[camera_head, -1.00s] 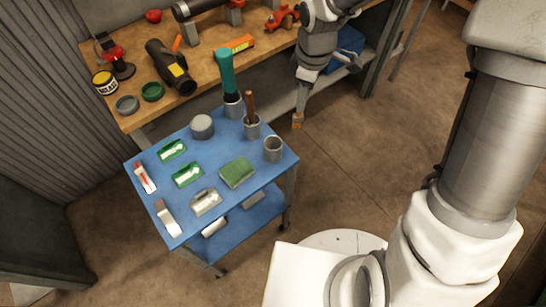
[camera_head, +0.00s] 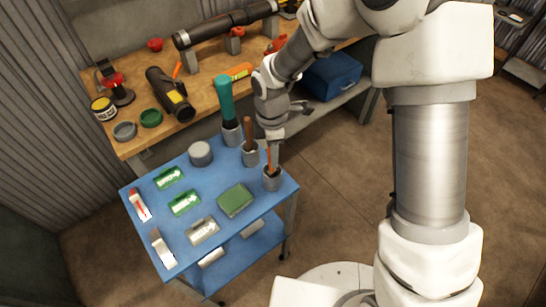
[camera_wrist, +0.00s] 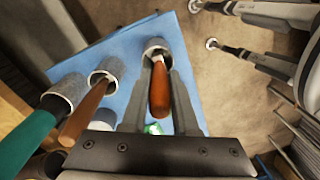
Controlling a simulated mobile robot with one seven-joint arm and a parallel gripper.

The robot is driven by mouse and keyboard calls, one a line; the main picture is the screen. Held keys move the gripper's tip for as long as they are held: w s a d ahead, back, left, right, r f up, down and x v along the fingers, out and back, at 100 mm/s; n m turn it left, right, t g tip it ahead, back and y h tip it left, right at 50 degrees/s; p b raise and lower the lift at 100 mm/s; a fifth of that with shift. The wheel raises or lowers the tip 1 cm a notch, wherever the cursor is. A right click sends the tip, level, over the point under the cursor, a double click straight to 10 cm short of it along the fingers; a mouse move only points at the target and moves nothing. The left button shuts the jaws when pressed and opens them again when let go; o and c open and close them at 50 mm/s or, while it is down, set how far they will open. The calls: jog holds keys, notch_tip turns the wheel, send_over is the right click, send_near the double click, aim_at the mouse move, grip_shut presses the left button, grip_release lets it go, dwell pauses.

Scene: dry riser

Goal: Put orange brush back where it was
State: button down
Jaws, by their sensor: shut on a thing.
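The orange brush (camera_head: 271,158) is upright in my gripper (camera_head: 273,150), which is shut on it. Its lower end is at the mouth of the empty-looking grey cup (camera_head: 272,180) at the right corner of the blue trolley. In the wrist view the orange-brown handle (camera_wrist: 159,92) lies between my gripper's fingers (camera_wrist: 160,68), and the brush's far end is inside the rim of the cup (camera_wrist: 155,44). How deep it sits, and whether it touches the bottom, I cannot tell.
Beside it on the trolley (camera_head: 150,195) stand a cup with a brown handle (camera_head: 248,133) and a cup with a teal handle (camera_head: 226,98). A green pad (camera_head: 235,200), a grey lid (camera_head: 201,153) and several small packs lie around. The workbench (camera_head: 205,90) is behind.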

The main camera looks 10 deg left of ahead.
jog(key=shift+f, duration=0.95)
jog(key=c, duration=0.7)
grip_release()
